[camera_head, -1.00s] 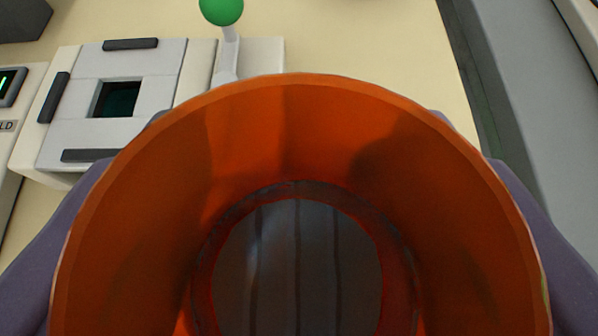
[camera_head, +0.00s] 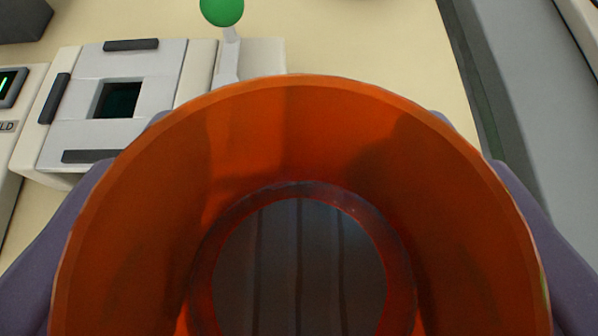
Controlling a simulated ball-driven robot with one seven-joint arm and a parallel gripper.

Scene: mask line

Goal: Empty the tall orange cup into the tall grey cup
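The orange cup (camera_head: 300,130) fills the lower middle of the view, and I look down into its wide mouth. Its inner wall is bare orange. The round grey, dark-striped area at its bottom shows no clear loose contents, and I cannot tell whether it is the cup's floor or something in it. My gripper (camera_head: 298,215) has a purple finger on each side of the cup and is shut on it. The fingers are partly hidden behind the cup. The tall grey cup is not in view.
A white machine with a square dark opening (camera_head: 118,100) and dark grey bars stands at the upper left. Beside it is a lever with a green ball knob (camera_head: 222,10). The cream tabletop (camera_head: 370,50) is clear behind the cup. A grey ledge (camera_head: 540,90) runs along the right.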

